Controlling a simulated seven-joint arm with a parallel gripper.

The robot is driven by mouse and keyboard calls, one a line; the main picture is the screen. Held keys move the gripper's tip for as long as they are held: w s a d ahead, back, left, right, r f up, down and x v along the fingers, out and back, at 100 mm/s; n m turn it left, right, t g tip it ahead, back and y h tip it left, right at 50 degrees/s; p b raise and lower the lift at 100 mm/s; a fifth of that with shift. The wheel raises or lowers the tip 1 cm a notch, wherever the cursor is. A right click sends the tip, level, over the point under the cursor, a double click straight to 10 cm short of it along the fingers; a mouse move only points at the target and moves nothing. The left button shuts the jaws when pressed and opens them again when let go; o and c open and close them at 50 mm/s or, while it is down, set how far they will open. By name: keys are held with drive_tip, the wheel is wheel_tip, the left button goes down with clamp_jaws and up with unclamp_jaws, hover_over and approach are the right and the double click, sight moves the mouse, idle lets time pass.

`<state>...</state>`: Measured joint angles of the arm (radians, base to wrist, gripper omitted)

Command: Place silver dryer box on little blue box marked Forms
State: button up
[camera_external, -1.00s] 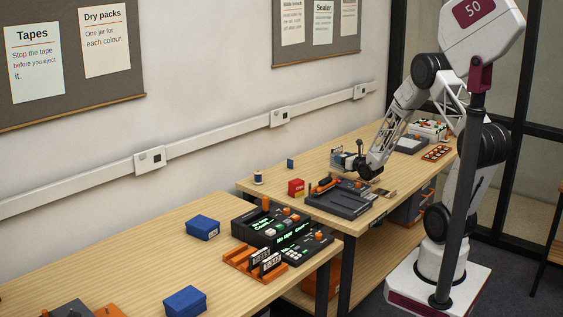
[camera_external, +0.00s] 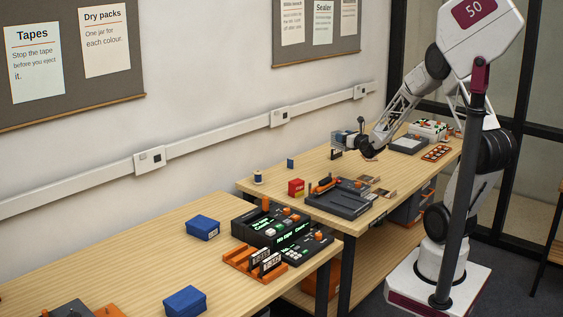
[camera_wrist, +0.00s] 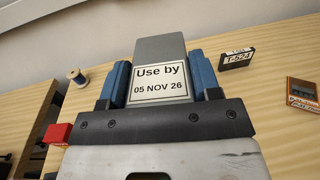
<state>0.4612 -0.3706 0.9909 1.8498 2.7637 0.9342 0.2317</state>
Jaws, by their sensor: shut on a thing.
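My gripper (camera_external: 345,140) is above the far bench. In the wrist view its blue fingers (camera_wrist: 160,85) are shut on the silver dryer box (camera_wrist: 160,50), a grey box labelled "Use by 05 NOV 26". One finger presses each side, and the box points away from the wrist. Two larger blue boxes lie on the near bench, one at the back (camera_external: 203,228) and one at the front (camera_external: 185,302). A small blue box (camera_external: 290,163) stands on the far bench near the wall. I cannot read "Forms" on any of them.
On the far bench are a red box (camera_external: 296,187), a spool (camera_external: 257,178) and a dark sealer-like device (camera_external: 340,198). A black cassette (camera_wrist: 237,58) and an orange-brown item (camera_wrist: 302,92) lie close by. A black device (camera_external: 270,230) and an orange rack (camera_external: 250,262) crowd the near bench's right end.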

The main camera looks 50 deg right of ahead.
drive_tip(key=w+a+n+y, duration=0.3)
drive_tip(key=w+a+y, duration=0.1)
drive_tip(key=a, duration=0.9)
drive_tip(key=w+a+n+y, duration=0.2)
drive_tip(key=w+a+y, duration=0.2)
drive_tip(key=a, duration=0.9)
drive_tip(key=s+a+n+g+y, duration=0.1)
drive_tip(key=a+n+g+y, duration=0.15)
drive_tip(key=a, duration=1.05)
drive_tip(key=s+a+n+g+y, duration=0.2)
drive_tip(key=a+n+y, duration=0.15)
drive_tip(key=a, duration=1.05)
drive_tip(key=s+a+n+g+y, duration=0.2)
drive_tip(key=s+a, duration=0.3)
drive_tip(key=a, duration=0.4)
drive_tip(key=s+a+n+g+y, duration=0.1)
drive_tip(key=s+a+g+y, duration=0.3)
drive_tip(key=a, duration=0.6)
drive_tip(key=s+a+n+g, duration=0.1)
drive_tip(key=s+a+n, duration=0.1)
drive_tip(key=s+a, duration=0.55)
drive_tip(key=s+a+n+g, duration=0.4)
drive_tip(key=s+a+g, duration=0.2)
drive_tip(key=s+a, duration=1.05)
drive_tip(key=shift+y, duration=0.4)
drive_tip(key=f, duration=0.2)
drive_tip(key=a+f, duration=0.1)
drive_tip(key=f, duration=0.1)
drive_tip(key=shift+f, duration=0.35)
drive_tip(key=shift+w, duration=0.1)
